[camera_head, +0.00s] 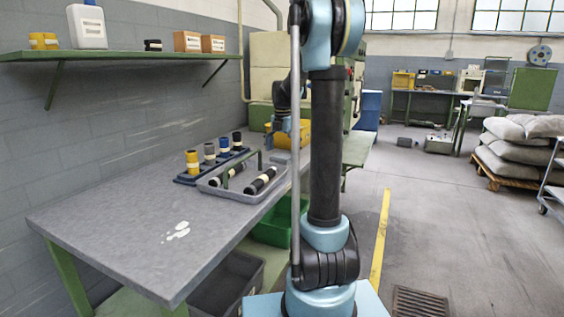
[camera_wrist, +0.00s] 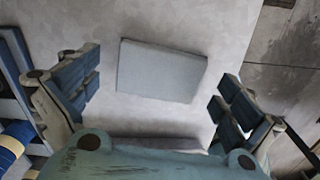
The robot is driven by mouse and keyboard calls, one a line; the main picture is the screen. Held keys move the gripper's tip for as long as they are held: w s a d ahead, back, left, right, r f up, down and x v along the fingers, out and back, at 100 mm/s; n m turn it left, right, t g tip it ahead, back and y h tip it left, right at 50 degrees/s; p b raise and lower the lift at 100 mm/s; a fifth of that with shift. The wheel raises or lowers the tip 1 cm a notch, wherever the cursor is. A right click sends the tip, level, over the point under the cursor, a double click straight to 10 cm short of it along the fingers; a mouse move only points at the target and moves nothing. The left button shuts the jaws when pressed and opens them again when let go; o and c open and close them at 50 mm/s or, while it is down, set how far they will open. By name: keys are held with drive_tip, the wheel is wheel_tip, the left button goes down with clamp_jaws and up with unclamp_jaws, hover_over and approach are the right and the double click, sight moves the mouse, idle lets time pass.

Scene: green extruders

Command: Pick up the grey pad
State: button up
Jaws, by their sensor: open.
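The grey pad (camera_wrist: 162,72) is a flat, light blue-grey rectangle lying slightly turned on the tabletop in the wrist view. In the head view a small grey patch on the bench beyond the tray (camera_head: 281,156) looks like the pad. My gripper (camera_wrist: 157,88) is open and empty, with one finger to the left of the pad and one to the right, both apart from it. In the head view my gripper (camera_head: 279,126) hangs above the far part of the bench, partly hidden by my arm.
A grey tray (camera_head: 228,193) with black cylinders stands on the bench (camera_head: 110,225), with a dark rack (camera_head: 186,180) of coloured cylinders beside it. A yellow bin (camera_head: 300,133) stands further back. The bench's right edge is near the pad. The near bench is mostly clear.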

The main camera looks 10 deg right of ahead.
sight(282, 155)
drive_tip(key=shift+f, duration=0.6)
drive_tip(key=c, duration=1.1)
wheel_tip(282, 155, up, 10)
drive_tip(key=shift+r, duration=0.1)
drive_tip(key=o, duration=0.3)
drive_tip(key=shift+c, duration=0.8)
